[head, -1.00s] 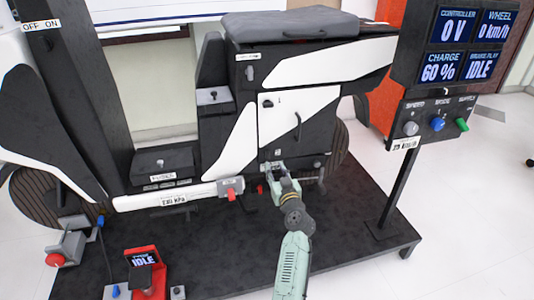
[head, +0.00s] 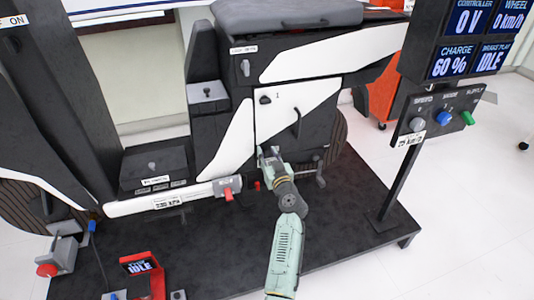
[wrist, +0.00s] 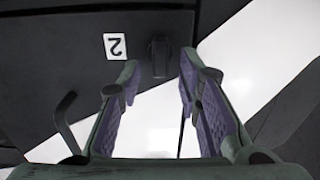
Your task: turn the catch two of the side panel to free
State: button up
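The side panel (head: 309,102) is black and white and upright on the rig, with a dark bar handle (head: 297,124). Catch two (wrist: 160,55) is a small dark knob beside the "2" label (wrist: 115,46), which appears upside down in the wrist view. My gripper (wrist: 158,68) is open, with its fingertips on either side of catch two. I cannot tell whether a finger touches it. In the head view, my gripper (head: 268,152) is at the panel's lower left corner and hides catch two. Catch one (head: 265,100) is at the panel's upper left, near its "1" label.
The panel handle also shows left of my fingers in the wrist view (wrist: 65,125). A red knob (head: 228,193) sticks out left of my gripper. A display post with switches (head: 436,122) stands at the right. The dark platform (head: 345,225) is clear between them.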

jog(key=shift+c, duration=0.4)
grip_shut()
jog(key=shift+m, duration=0.3)
jog(key=m, duration=0.2)
jog(key=m+b, duration=0.1)
jog(key=m, duration=0.1)
jog(key=m+b, duration=0.1)
jog(key=m, duration=0.1)
jog(key=shift+w+d+f, duration=0.1)
jog(key=shift+w+d, duration=0.05)
jog(key=shift+d, duration=0.25)
jog(key=m, duration=0.7)
jog(key=f+m+p, duration=0.1)
jog(key=m, duration=0.3)
jog(key=shift+w+d, duration=0.1)
jog(key=shift+d, duration=0.2)
jog(key=shift+m, duration=0.3)
